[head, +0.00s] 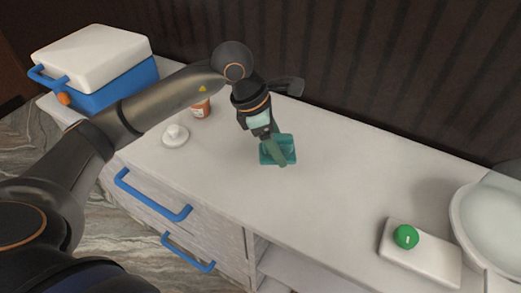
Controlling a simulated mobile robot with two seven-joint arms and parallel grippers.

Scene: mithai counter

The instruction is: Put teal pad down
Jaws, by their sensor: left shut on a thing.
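The teal pad (288,148) is at the middle of the white counter, low at its surface. My left gripper (279,158) comes down over it from above and is shut on it. The fingers hide part of the pad. I cannot tell whether the pad touches the counter or is held just above it. My right gripper is not in view.
The white counter (335,165) is clear around the pad. A blue cooler with a white lid (110,75) stands far left. A white round object (175,136) and an orange-brown jar (201,108) stand left. A white block (425,262) with a green round object (405,237) and a white basin (495,222) are right.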

